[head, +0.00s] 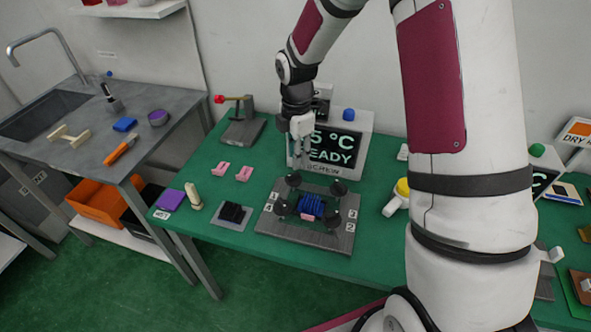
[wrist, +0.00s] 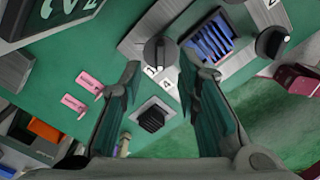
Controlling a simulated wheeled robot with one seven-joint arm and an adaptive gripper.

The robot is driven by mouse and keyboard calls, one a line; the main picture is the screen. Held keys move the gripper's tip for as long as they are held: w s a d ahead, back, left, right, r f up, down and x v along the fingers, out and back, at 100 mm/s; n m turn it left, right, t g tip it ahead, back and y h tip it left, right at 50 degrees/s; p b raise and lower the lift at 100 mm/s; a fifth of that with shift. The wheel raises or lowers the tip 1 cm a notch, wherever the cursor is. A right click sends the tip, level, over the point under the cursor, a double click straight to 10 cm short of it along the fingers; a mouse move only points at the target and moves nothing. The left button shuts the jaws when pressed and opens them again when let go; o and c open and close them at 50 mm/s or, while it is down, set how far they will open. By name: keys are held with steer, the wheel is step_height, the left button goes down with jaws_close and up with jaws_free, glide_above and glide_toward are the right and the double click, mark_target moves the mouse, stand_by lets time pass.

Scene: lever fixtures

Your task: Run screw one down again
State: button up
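A grey fixture plate (head: 345,243) with several black screw knobs and a blue finned block (head: 311,205) lies on the green table. In the wrist view a black knob (wrist: 160,53) stands near the labels 1 and 4, beyond my fingertips and between them in the picture. Another knob (wrist: 272,41) is on the far side of the blue block (wrist: 210,43), near label 2. My gripper (head: 299,163) points down above the back part of the plate. In the wrist view my gripper (wrist: 160,68) is open and empty, its fingers wide apart. I cannot tell exact knob heights.
A grey display box (head: 366,130) reading READY stands close behind my gripper, partly hidden. A black finned block (head: 235,213) sits left of the plate. Two pink pieces (head: 233,170) and a red-tipped lever fixture (head: 243,126) are farther back left. Bare table lies between them.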

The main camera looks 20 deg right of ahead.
mark_target(297, 173)
step_height(297, 173, down, 6)
steer(key=shift+f, duration=0.25)
jaws_close()
